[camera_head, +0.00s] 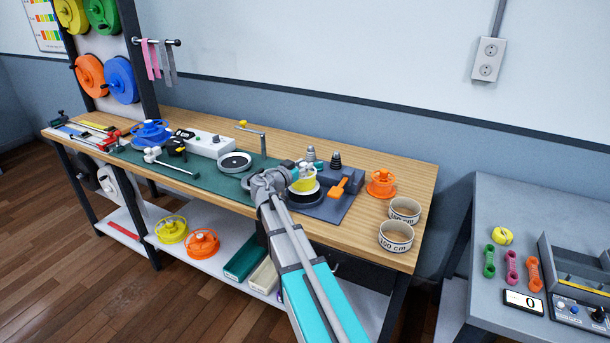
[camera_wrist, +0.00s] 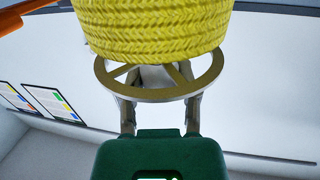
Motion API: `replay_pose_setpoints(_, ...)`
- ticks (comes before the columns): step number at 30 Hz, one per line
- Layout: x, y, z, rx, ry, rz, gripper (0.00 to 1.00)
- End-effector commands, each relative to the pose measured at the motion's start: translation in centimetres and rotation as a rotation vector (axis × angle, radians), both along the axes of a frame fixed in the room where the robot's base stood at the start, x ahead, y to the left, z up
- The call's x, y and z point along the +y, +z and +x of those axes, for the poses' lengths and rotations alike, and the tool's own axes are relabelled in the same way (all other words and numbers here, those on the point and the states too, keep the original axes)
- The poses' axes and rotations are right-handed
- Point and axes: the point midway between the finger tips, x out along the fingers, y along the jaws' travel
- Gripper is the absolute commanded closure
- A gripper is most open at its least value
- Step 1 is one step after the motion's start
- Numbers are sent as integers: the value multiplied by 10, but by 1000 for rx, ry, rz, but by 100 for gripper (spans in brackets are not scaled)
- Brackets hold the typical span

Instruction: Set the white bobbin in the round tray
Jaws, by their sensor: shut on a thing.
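My gripper (camera_head: 284,181) is shut on a pale bobbin wound with yellow webbing (camera_head: 303,181). In the wrist view, the yellow winding (camera_wrist: 160,28) fills the top. Its off-white spoked flange (camera_wrist: 160,93) faces my gripper (camera_wrist: 160,80), and the fingertips are partly hidden behind it. In the head view, the bobbin shows just right of my gripper, above a round black piece with a pale rim (camera_head: 305,196); I cannot tell whether they touch. A round, shallow, dark dish with a white rim (camera_head: 235,167), likely the round tray, lies left of my gripper on the green mat.
A white box (camera_head: 205,143) stands behind the dish.

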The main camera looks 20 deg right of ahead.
Motion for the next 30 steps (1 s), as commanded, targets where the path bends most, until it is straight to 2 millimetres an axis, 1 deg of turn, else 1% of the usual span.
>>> replay_pose_setpoints(3,-4,-12,6,0,0,0,100)
replay_pose_setpoints(12,-3,-34,4,0,0,0,100)
replay_pose_setpoints(29,-3,-39,4,0,0,0,100)
replay_pose_setpoints(30,-3,-39,4,0,0,0,59)
